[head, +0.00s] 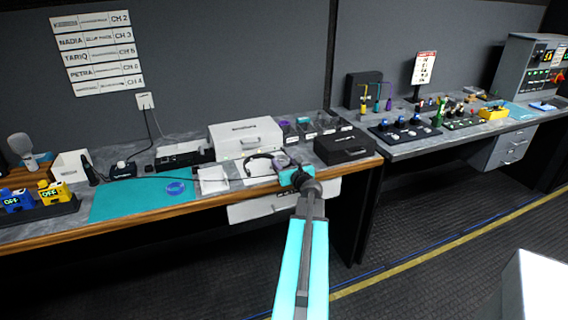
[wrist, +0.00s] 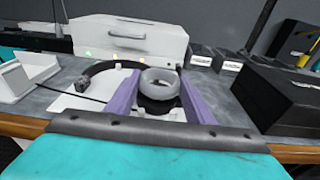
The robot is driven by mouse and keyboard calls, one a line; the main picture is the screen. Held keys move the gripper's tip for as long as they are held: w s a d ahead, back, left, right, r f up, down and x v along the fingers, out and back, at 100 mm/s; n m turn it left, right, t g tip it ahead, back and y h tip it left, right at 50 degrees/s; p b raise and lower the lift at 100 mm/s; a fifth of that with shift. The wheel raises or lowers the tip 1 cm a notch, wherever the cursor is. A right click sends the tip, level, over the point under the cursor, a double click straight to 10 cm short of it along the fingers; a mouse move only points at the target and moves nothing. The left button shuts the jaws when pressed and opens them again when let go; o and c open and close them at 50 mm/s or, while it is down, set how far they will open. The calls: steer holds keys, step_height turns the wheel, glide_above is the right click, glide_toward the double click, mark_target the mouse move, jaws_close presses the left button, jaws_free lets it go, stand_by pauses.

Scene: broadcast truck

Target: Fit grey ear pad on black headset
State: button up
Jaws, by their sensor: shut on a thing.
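In the wrist view my gripper (wrist: 158,88) has its two purple fingers on either side of the grey ear pad (wrist: 161,77), a soft light ring, and is shut on it. A round black part of the headset, seemingly an ear cup (wrist: 155,106), shows just below the pad. I cannot tell whether the pad touches it. The black headset (wrist: 100,67) has its band curving up and left behind the fingers. In the head view the headset (head: 258,157) lies near the table's front edge, with my gripper (head: 281,169) over its right end. The pad is not clear there.
A white case (wrist: 128,39) stands behind the headset. A black case (wrist: 285,100) is close on the right. A white stand (wrist: 28,75) is on the left. A blue ring (head: 175,188) lies on the teal mat (head: 125,202), which has free room.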

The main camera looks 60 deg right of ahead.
steer(key=o, duration=1.1)
steer(key=shift+s+a, duration=0.1)
steer(key=v, duration=0.8)
steer(key=shift+r+p, duration=0.2)
steer(key=shift+p, duration=0.15)
steer(key=p+v, duration=0.2)
steer(key=p, duration=0.6)
steer(key=shift+s+a, duration=0.25)
steer(key=shift+s, duration=0.05)
steer(key=p+v, duration=0.2)
steer(key=p, duration=0.2)
steer(key=shift+s+a, duration=0.2)
steer(key=shift+s, duration=0.05)
